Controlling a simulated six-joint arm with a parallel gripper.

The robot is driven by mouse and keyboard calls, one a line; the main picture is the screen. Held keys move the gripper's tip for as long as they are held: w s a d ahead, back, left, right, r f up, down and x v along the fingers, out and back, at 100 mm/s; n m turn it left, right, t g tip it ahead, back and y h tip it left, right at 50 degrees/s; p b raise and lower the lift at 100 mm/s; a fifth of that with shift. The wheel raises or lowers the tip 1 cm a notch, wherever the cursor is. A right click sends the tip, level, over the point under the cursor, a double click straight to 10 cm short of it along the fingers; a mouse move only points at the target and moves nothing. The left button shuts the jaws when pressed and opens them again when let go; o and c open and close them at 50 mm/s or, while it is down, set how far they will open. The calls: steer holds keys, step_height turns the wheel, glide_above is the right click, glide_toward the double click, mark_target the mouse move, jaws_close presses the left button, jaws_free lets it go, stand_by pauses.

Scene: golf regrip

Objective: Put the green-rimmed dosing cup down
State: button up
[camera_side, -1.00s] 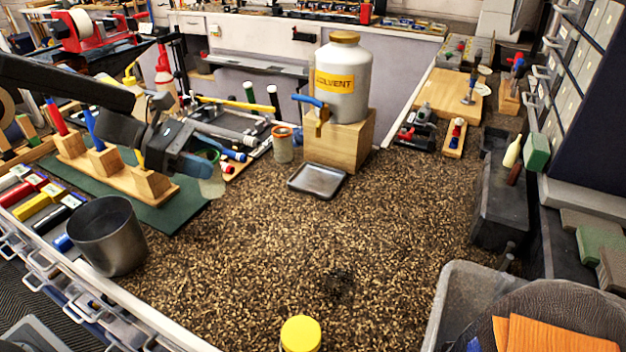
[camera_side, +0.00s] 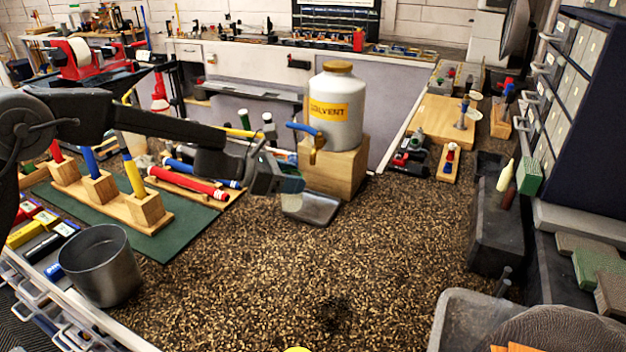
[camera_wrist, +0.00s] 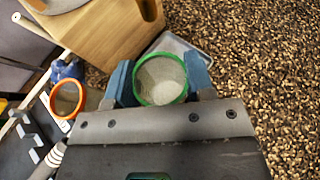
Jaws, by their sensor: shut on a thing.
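The green-rimmed dosing cup (camera_wrist: 160,82) is upright between the blue fingers of my gripper (camera_wrist: 159,84), which is shut on it. In the side view the clear cup (camera_side: 291,203) hangs below my gripper (camera_side: 284,184), in front of the grey drip tray's left part. The wrist view shows the tray (camera_wrist: 183,47) just beyond the cup. The cup's inside looks pale; I cannot tell whether it holds liquid. Its base is partly hidden, and I cannot tell whether it touches anything.
The solvent jug (camera_side: 336,105) with its blue-handled tap stands on a wooden block (camera_side: 338,170) behind the tray (camera_side: 320,209). An orange-rimmed cup (camera_wrist: 67,98) is left of my gripper. A metal pot (camera_side: 100,264) stands front left. The speckled bench (camera_side: 350,270) is clear in the middle.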

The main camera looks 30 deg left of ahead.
steer(key=shift+w+d, duration=0.5)
steer(key=x, duration=0.3)
steer(key=shift+w+d+r, duration=0.1)
steer(key=shift+w+d, duration=0.25)
steer(key=shift+f, duration=0.25)
steer(key=shift+f, duration=0.1)
steer(key=o, duration=1)
steer(key=shift+c, duration=0.2)
steer(key=v, duration=1.2)
